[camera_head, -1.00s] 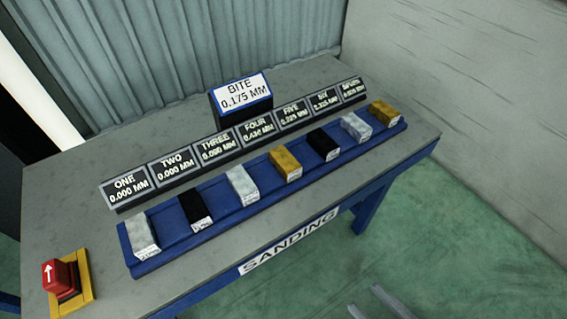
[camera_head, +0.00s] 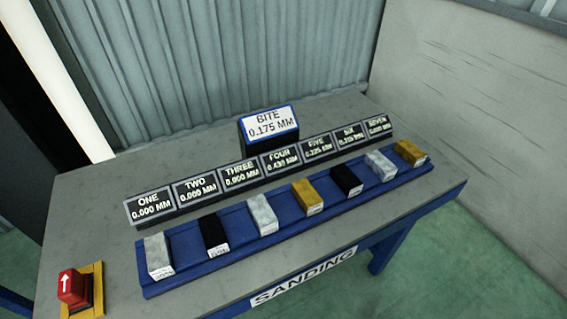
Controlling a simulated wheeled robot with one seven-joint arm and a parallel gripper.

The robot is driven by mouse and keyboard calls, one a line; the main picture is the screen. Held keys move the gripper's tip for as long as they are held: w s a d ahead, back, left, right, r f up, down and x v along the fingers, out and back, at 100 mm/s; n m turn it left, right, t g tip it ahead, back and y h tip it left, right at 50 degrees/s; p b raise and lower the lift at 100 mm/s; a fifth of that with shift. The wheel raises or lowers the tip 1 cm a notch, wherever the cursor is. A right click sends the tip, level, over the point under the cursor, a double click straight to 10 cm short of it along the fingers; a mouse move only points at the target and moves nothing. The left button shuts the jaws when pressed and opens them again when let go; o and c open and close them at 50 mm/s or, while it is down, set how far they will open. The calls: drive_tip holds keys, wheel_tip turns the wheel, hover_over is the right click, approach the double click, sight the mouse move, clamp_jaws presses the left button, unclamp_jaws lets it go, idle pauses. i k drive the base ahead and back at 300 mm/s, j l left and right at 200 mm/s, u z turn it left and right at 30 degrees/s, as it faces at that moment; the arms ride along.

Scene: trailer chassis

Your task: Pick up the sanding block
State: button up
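Several sanding blocks stand in a row on a blue tray (camera_head: 190,265) on the bench. From left to right they are a white block (camera_head: 158,256), a black block (camera_head: 213,234), a white block (camera_head: 262,214), a yellow block (camera_head: 307,196), a black block (camera_head: 346,180), a white block (camera_head: 380,164) and a yellow block (camera_head: 410,152). Each seems to carry a small label, too small to read. My gripper is not in view; only the camera_head view is given.
Behind the tray, display plates (camera_head: 241,174) run from ONE to SEVEN. A sign (camera_head: 269,123) reads BITE 0.175 MM. A red button with an arrow (camera_head: 72,288) sits at the bench's left. The grey bench top (camera_head: 100,215) is otherwise clear. A SANDING label (camera_head: 303,276) marks its front edge.

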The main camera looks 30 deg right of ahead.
sight(76, 289)
drive_tip(key=u, duration=0.4)
drive_tip(key=j+u, duration=0.1)
drive_tip(key=u, duration=0.25)
drive_tip(key=i+u, duration=0.1)
drive_tip(key=u, duration=0.3)
drive_tip(key=j+u, duration=0.1)
drive_tip(key=u, duration=0.3)
drive_tip(key=i+j, duration=0.2)
drive_tip(key=i+j+u, duration=0.1)
drive_tip(key=i, duration=0.3)
drive_tip(key=j, duration=0.1)
